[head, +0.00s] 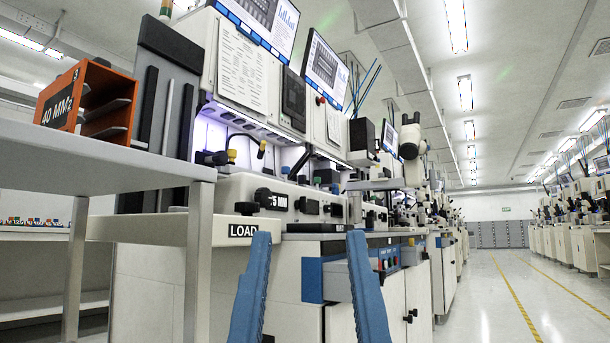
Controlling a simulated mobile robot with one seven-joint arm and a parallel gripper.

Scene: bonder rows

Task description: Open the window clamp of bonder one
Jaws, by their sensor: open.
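The nearest bonder (265,195) stands at the centre left, a white and grey machine with a lit work area, dark knobs and a LOAD label on its front edge. A black lever with a yellow tip (262,146) and other small black fittings sit at its work area. I cannot tell which part is the window clamp, nor whether it is open or shut. My gripper (308,236) shows as two blue fingers, open wide and empty. It is in front of and below the bonder's work area, apart from it in the picture.
A grey table (100,150) with an orange rack (90,100) marked 40 MM stands at the left. A microscope (410,140) and more bonders line up behind. A shiny aisle floor with yellow lines (515,300) is clear at the right, with another machine row beyond.

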